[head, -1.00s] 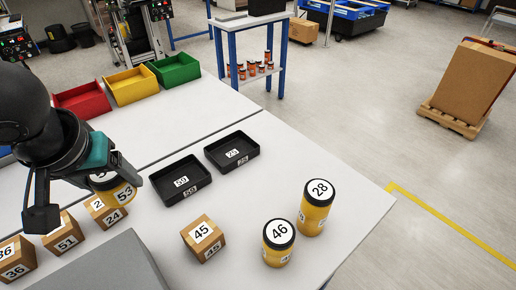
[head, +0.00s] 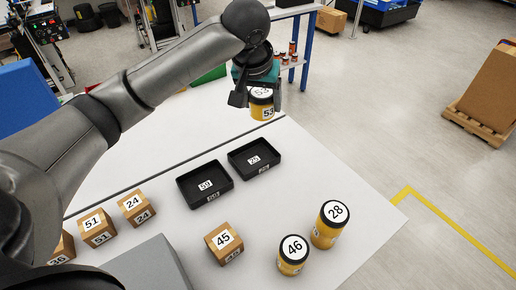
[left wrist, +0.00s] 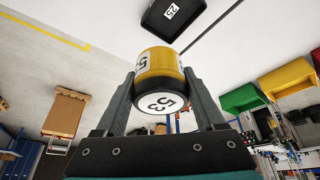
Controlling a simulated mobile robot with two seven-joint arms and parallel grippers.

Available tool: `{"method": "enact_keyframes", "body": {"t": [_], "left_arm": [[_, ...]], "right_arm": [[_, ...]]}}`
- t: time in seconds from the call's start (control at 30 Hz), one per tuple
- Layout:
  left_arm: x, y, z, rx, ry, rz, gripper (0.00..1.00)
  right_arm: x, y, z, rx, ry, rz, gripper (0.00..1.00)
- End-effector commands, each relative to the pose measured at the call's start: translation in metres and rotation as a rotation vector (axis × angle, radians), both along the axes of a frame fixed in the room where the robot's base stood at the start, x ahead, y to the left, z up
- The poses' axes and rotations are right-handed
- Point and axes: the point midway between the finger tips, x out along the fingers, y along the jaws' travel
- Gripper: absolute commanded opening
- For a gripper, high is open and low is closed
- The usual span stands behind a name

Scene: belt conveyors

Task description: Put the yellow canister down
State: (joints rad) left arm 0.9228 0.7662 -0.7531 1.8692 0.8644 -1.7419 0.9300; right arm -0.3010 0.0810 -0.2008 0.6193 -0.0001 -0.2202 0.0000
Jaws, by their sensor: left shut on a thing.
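My left gripper (head: 258,98) is shut on the yellow canister (head: 261,111), which has a black lid and the label 53. In the head view it shows near the far right part of the white table; I cannot tell its height. In the left wrist view the canister (left wrist: 160,66) sits between both fingers, its labelled lid toward the camera. Two more yellow canisters stand upright near the table's right edge, number 28 (head: 326,232) and number 46 (head: 291,262). My right gripper is not in view.
Two black trays, 59 (head: 221,194) and 25 (head: 236,166), lie mid-table; tray 25 also shows in the left wrist view (left wrist: 188,27). Carton 45 (head: 219,250) stands in front, cartons 24 (head: 128,215) and 51 (head: 88,237) at left. Table (head: 310,177) is clear right of the trays.

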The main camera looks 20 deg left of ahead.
Motion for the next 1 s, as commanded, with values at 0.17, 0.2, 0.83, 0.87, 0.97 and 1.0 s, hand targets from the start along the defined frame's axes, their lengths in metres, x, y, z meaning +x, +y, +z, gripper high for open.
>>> {"method": "enact_keyframes", "body": {"t": [0.17, 0.2, 0.83, 0.87, 0.97, 1.0], "left_arm": [[0.019, 0.024, 0.004, 0.013, 0.015, 0.049, 0.00], [0.021, 0.028, 0.003, 0.017, 0.018, 0.054, 0.00], [0.023, 0.033, -0.136, 0.023, 0.022, 0.061, 0.00], [0.023, 0.032, -0.141, 0.022, 0.021, 0.061, 0.00], [0.024, 0.032, -0.153, 0.022, 0.019, 0.060, 0.00], [0.024, 0.032, -0.156, 0.023, 0.019, 0.061, 0.00]], "right_arm": [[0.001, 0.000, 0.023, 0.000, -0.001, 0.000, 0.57], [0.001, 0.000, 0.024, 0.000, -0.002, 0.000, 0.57], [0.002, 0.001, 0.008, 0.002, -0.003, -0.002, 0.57], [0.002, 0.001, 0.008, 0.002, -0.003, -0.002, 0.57], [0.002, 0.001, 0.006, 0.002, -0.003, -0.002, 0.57], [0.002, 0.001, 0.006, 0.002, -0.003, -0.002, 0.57]]}}
